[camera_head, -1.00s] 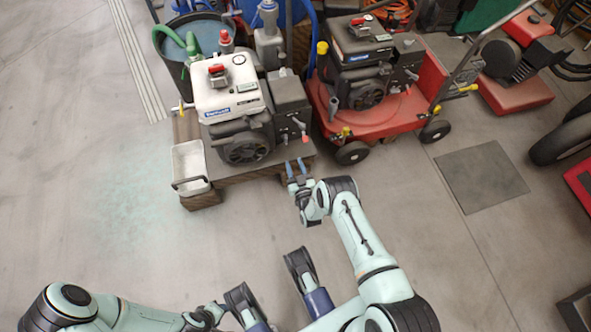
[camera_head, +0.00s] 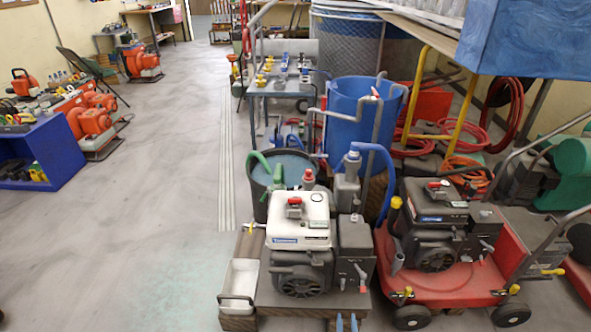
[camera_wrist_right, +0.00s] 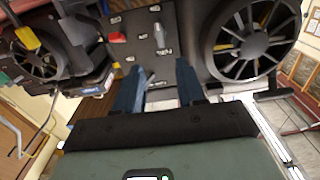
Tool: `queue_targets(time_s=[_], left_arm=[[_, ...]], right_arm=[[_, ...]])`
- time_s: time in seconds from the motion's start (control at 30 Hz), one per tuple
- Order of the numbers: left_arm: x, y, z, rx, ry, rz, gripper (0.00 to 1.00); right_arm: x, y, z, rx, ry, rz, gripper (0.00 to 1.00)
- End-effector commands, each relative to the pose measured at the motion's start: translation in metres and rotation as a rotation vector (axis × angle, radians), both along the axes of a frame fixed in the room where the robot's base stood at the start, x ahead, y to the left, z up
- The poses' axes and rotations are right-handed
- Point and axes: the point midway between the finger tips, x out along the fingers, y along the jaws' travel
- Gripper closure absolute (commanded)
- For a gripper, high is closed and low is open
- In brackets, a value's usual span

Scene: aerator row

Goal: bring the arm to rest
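My right gripper (camera_head: 347,322) shows only as two blue fingertips at the bottom edge of the head view, at the front edge of the engine's stand. In the right wrist view my right gripper (camera_wrist_right: 158,85) is open, with a clear gap between its blue fingers. They point at the dark switch panel (camera_wrist_right: 137,38) beside a black fan wheel (camera_wrist_right: 252,42). Nothing is clearly held; whether a fingertip touches the panel cannot be told. The white-topped engine (camera_head: 298,222) stands just beyond the gripper in the head view. My left gripper and the rest of both arms are out of the head view.
The engine's stand (camera_head: 265,290) carries a white bin (camera_head: 239,281) at its left. A red cart (camera_head: 465,283) with another engine (camera_head: 436,230) is close on the right. A dark tub (camera_head: 262,180) and blue barrel (camera_head: 355,115) stand behind. The floor at left (camera_head: 130,220) is clear.

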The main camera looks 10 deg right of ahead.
Motion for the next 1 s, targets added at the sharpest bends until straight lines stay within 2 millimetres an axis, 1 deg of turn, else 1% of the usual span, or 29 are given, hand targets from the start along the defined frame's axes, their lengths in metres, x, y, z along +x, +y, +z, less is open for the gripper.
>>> queue_targets(time_s=[0.07,0.17,0.27,0.3,0.37,0.4,0.47,0.5,0.57,0.6,0.67,0.7,0.77,0.8,0.9,1.0], left_arm=[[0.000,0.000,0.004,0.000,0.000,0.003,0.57],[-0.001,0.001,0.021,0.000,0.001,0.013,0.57],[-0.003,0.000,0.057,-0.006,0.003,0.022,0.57],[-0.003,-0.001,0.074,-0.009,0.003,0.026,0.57],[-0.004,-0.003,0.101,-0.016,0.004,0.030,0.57],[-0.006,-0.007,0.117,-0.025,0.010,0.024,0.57],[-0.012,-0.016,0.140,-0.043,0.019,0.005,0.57],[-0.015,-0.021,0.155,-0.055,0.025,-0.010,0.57],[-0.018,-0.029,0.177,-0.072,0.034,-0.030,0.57],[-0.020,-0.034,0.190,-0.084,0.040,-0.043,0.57],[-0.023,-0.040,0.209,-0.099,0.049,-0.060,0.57],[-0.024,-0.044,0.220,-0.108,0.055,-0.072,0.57],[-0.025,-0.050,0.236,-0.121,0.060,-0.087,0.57],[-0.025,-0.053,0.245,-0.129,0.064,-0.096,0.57],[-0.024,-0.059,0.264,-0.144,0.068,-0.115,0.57],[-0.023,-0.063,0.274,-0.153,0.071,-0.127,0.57]], right_arm=[[-0.002,0.001,0.002,0.009,0.017,0.000,0.61],[-0.009,0.003,0.010,0.051,0.097,0.001,0.61],[-0.030,0.010,0.027,0.134,0.258,0.003,0.61],[-0.042,0.015,0.037,0.176,0.340,0.005,0.61],[-0.065,0.026,0.051,0.244,0.470,0.008,0.61],[-0.085,0.032,0.060,0.285,0.560,0.011,0.61],[-0.119,0.043,0.072,0.341,0.697,0.017,0.61],[-0.143,0.052,0.082,0.378,0.789,0.025,0.61],[-0.181,0.066,0.100,0.434,0.926,0.036,0.61],[-0.207,0.076,0.113,0.469,1.015,0.046,0.61],[-0.243,0.090,0.136,0.517,1.138,0.061,0.61],[-0.266,0.099,0.152,0.547,1.215,0.072,0.61],[-0.297,0.111,0.176,0.586,1.318,0.087,0.61],[-0.315,0.118,0.191,0.609,1.379,0.097,0.61],[-0.350,0.132,0.225,0.653,1.499,0.118,0.61],[-0.373,0.140,0.247,0.680,1.575,0.133,0.61]])
